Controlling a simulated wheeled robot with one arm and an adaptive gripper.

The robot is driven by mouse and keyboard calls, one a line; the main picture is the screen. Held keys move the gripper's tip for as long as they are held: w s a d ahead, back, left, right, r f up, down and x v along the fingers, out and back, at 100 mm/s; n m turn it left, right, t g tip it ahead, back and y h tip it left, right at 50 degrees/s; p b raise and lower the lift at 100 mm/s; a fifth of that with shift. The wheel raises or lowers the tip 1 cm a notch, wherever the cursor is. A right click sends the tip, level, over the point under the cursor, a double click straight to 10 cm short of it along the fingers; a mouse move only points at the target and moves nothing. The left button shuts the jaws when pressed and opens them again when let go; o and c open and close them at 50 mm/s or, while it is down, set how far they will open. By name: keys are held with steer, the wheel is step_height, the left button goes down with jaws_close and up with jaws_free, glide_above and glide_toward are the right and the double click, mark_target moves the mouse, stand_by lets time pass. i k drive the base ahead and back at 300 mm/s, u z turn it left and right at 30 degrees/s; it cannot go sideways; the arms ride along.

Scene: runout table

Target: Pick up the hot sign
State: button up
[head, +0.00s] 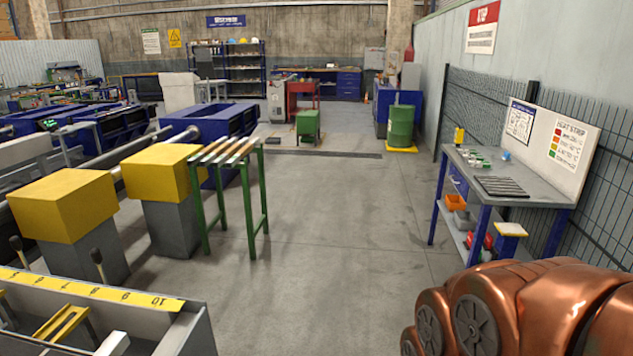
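No sign with readable "hot" lettering shows. A small upright yellow piece (459,136) stands at the back left end of the grey workbench (550,188) on the right; it is too small to read, so I cannot tell whether it is the hot sign. The green-legged runout table (247,208) stands left of the middle, with several bars or rollers across its top and no sign visible on it. My copper-coloured arm fills the lower right corner. My gripper is out of view.
The workbench holds dark rods (502,187) and small parts; bins sit on its lower shelf. Yellow-topped blocks (63,203) and a grey machine trough (185,325) line the left. A green drum (400,127) stands farther back. The central floor (340,230) is clear.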

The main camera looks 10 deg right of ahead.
mark_target(468, 244)
steer(key=i, duration=3.6)
steer(key=z, duration=2.55)
